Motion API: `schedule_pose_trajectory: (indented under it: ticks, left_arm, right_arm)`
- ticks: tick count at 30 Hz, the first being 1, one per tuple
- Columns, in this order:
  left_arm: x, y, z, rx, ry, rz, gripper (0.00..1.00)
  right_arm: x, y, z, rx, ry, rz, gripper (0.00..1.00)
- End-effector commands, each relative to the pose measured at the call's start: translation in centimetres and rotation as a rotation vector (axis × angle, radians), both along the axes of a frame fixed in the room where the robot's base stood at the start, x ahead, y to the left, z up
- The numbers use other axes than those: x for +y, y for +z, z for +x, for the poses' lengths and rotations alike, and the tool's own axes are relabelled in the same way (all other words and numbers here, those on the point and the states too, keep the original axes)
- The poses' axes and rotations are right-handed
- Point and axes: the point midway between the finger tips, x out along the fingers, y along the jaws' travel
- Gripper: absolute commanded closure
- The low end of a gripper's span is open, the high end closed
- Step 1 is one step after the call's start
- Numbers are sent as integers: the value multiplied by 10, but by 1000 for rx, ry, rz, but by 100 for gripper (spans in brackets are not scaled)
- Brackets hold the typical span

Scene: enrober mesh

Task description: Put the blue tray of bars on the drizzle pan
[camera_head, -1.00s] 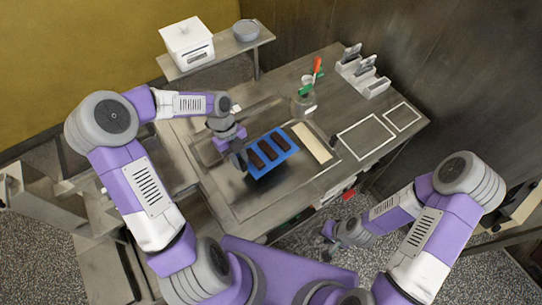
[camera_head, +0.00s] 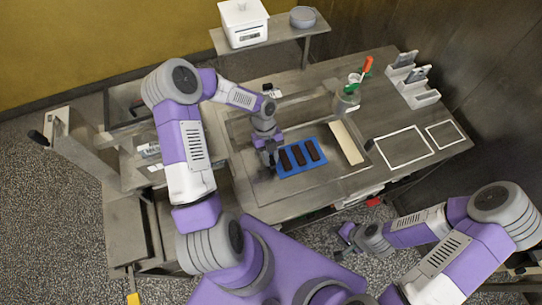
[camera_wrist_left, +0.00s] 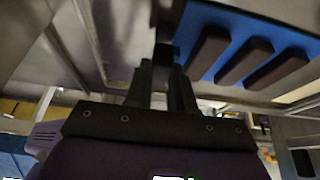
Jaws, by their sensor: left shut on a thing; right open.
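The blue tray (camera_head: 303,169) carries a row of 3 dark brown bars (camera_head: 299,155). My left gripper (camera_head: 270,158) is shut on the tray's left edge. In the left wrist view the fingers (camera_wrist_left: 162,88) meet the edge of the blue tray (camera_wrist_left: 199,27), and the bars lie beside them. The tray is over a large metal area with a raised rim (camera_head: 248,189); I cannot tell whether this is the drizzle pan, or whether the tray touches it. My right gripper (camera_head: 346,240) is open and empty, low in front of the bench.
A cream strip (camera_head: 346,142) lies just right of the tray. Behind it stands a pot (camera_head: 346,103) with red- and green-handled tools. White outlined rectangles (camera_head: 403,147) mark clear bench at right. A white box (camera_head: 243,22) and a grey round dish (camera_head: 302,17) stand on the back shelf.

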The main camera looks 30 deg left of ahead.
Motion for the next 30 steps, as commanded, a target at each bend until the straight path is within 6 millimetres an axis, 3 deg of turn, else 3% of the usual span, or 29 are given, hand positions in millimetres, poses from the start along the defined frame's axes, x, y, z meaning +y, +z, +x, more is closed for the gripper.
schedule_pose_trajectory:
  ticks: [5,6,11,23,30]
  left_arm:
    - [0,-2,0,-1,-1,-1,100]
    - [0,-3,0,0,0,0,76]
    - [0,-2,0,0,0,0,52]
    - [2,7,2,-2,2,1,52]
    - [16,50,14,-5,3,2,52]
  right_arm:
    - [0,-2,0,0,0,0,57]
    - [0,-2,0,0,0,0,57]
    - [0,-1,0,0,0,0,57]
    - [0,1,0,0,0,0,57]
    - [0,1,0,0,0,0,57]
